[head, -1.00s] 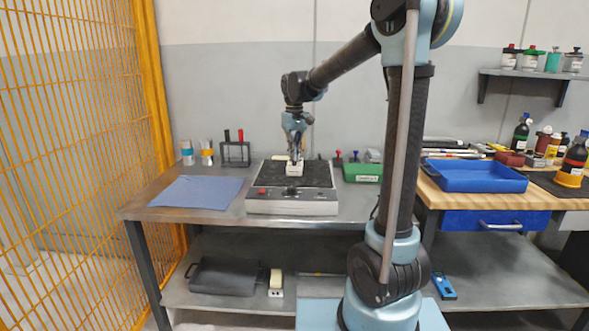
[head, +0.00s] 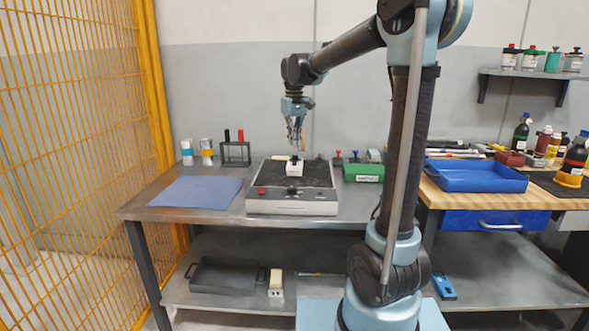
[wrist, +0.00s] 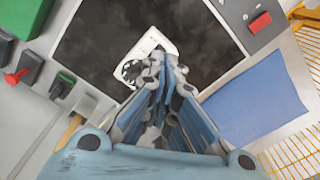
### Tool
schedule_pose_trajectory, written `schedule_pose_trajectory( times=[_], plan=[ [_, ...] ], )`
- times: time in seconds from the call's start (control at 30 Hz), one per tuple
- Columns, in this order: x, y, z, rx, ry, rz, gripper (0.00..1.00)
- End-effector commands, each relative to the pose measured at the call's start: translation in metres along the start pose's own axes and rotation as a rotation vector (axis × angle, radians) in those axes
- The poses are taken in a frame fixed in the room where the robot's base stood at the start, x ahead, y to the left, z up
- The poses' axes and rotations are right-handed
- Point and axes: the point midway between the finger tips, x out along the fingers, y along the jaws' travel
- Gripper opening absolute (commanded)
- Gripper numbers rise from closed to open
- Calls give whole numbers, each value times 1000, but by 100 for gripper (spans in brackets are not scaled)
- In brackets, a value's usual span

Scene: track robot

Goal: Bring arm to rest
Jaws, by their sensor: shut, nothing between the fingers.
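My gripper (head: 295,138) is shut and empty in the head view. It hangs pointing down above the grey device (head: 292,203) with a dark top on the metal bench. A small white block with a black knob (head: 294,168) stands on the dark top, just below my fingertips and apart from them. In the wrist view my gripper (wrist: 168,62) has its fingertips together, and they partly cover the white block (wrist: 150,42). My arm reaches from the right, with its elbow raised.
A blue cloth (head: 197,192) lies left of the device. A black rack (head: 236,153) and two small bottles stand behind it. A green box (head: 363,172) and a blue tray (head: 474,175) are to the right. A yellow mesh fence (head: 85,150) bounds the left side.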

Motion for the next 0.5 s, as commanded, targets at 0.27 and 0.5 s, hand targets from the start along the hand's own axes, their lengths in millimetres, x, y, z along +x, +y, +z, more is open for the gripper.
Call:
schedule_pose_trajectory(
  times=[0.27,0.5],
  plan=[
    [0,4,9,10,3,0,0],
    [7,25,70,75,30,4,0]
  ],
)
